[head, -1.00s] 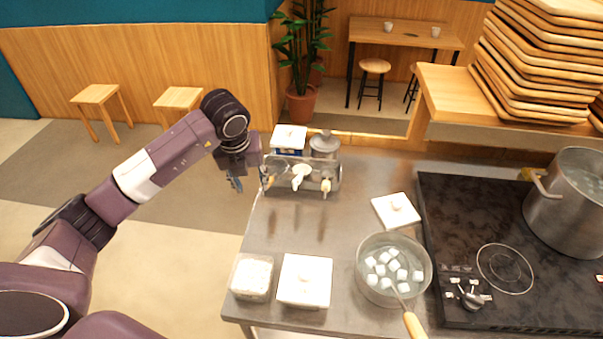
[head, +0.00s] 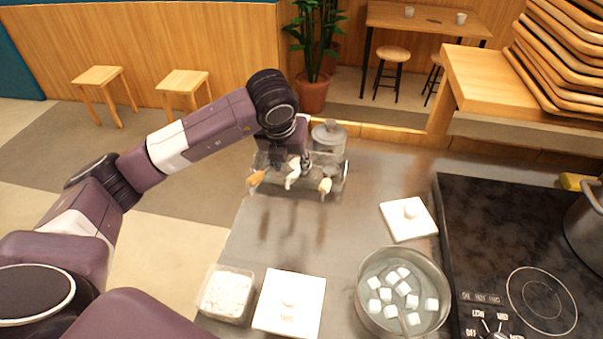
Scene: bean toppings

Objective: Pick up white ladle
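My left gripper (head: 288,162) points down at the rack, at or very close to the white ladle. Its fingertips are small and mostly hidden, so I cannot tell whether they touch the ladle or are closed. My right gripper is out of view.
A lidded metal canister (head: 329,136) stands behind the rack. A pot with white cubes (head: 365,282), a white lid (head: 409,218) and a white-filled tub (head: 226,294) stand nearer.

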